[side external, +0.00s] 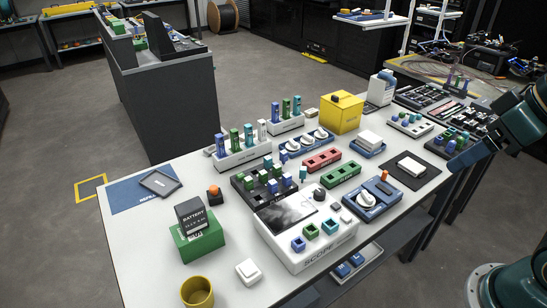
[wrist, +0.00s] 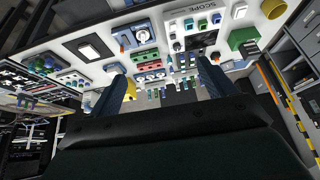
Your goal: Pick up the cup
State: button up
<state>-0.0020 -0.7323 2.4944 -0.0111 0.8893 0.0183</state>
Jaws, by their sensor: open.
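The cup (side external: 197,291) is yellow, round and open-topped. It stands upright at the near left end of the white table (side external: 150,240) in the side view, cut slightly by the bottom edge. It also shows at the top right of the wrist view (wrist: 273,9), where the scene appears upside down. My gripper (wrist: 163,70) is open, with two blue fingers spread and nothing between them. In the side view my gripper (side external: 468,156) is at the right, above the table's far right edge, well away from the cup.
A green block with a black battery (side external: 193,215) stands behind the cup. A white switch (side external: 248,271) lies to its right, and the white SCOPE box (side external: 310,245) is further right. Several trays and connector racks crowd the table between cup and gripper.

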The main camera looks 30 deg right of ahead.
jog(key=w+a+f+m+g+y, duration=0.1)
jog(key=w+a+f+m+y, duration=0.25)
jog(key=w+a, duration=0.55)
jog(key=w+a+f+m+g+y, duration=0.25)
jog(key=w+a+f, duration=0.25)
jog(key=w+a, duration=0.35)
jog(key=w+a+f+m+y, duration=0.3)
jog(key=a+f+m+y, duration=0.15)
jog(key=a+f, duration=0.4)
jog(key=m+g+y, duration=0.1)
jog(key=m+y, duration=0.2)
jog(key=m, duration=0.5)
send_near(210, 283)
jog(key=shift+w+a, duration=0.2)
jog(key=shift+a, duration=0.4)
jog(key=shift+f, duration=0.1)
jog(key=shift+x, duration=4.3)
jog(key=shift+s, duration=0.1)
